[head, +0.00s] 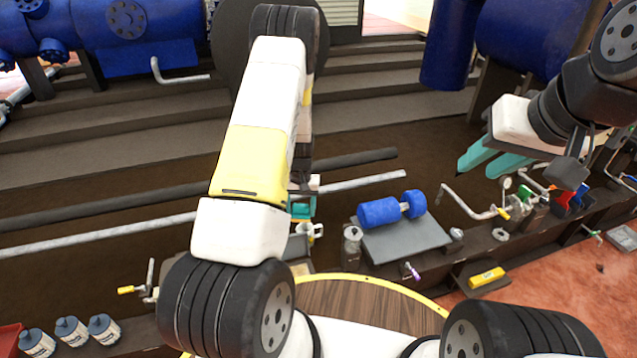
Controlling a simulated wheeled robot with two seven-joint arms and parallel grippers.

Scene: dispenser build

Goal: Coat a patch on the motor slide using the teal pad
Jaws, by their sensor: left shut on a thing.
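My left arm rises in the middle, and its forearm hides most of my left gripper (302,211). Teal shows at its fingers, and a small pale thing (309,231) shows just below them. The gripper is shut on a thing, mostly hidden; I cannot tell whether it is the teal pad. A flat grey plate (421,246), perhaps the motor slide, lies to the right with a blue motor-like cylinder (378,212) on it. I see no coated patch on it. My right gripper (476,168), with teal fingers spread, is open and empty above and right of the plate.
A clear jar (352,243) stands left of the plate. Three blue-capped jars (72,332) stand at lower left. A round wooden top (355,300) is in front of me.

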